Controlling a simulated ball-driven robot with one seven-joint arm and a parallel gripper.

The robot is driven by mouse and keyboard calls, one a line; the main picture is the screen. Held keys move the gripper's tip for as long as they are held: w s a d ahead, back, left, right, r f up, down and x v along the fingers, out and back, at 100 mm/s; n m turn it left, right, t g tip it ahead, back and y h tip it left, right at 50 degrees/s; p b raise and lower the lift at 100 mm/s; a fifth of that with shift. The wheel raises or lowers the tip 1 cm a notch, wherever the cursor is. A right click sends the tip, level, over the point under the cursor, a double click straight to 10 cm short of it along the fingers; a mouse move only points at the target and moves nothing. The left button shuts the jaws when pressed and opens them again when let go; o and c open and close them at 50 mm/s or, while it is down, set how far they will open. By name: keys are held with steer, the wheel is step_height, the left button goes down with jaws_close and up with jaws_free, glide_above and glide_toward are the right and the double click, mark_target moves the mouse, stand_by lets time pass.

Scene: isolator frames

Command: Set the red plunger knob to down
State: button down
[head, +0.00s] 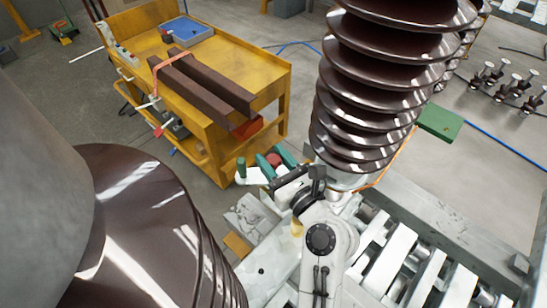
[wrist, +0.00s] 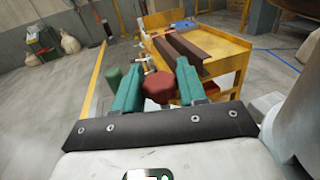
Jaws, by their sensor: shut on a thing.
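The red plunger knob (wrist: 158,88) sits between the two teal fingers of my gripper (wrist: 158,84) in the wrist view. The fingers are shut on its sides. In the head view the red knob (head: 274,159) shows between the teal fingers of my gripper (head: 270,161), left of the large ribbed brown insulator. Whatever is under the knob is hidden by the fingers and the gripper body, so I cannot tell how high it stands.
A green cylinder (head: 241,168) stands just left of my gripper. A yellow cart (head: 215,75) with brown bars (head: 205,90) and a blue tray (head: 187,32) stands beyond. Ribbed brown insulators (head: 375,80) rise close on both sides. White slats (head: 400,250) lie at lower right.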

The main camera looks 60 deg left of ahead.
steer(key=shift+f, duration=1.25)
steer(key=c, duration=0.7)
jaws_free()
steer(key=shift+c, duration=0.2)
steer(key=d, duration=1)
steer(key=shift+w+d, duration=0.25)
steer(key=shift+d, duration=0.15)
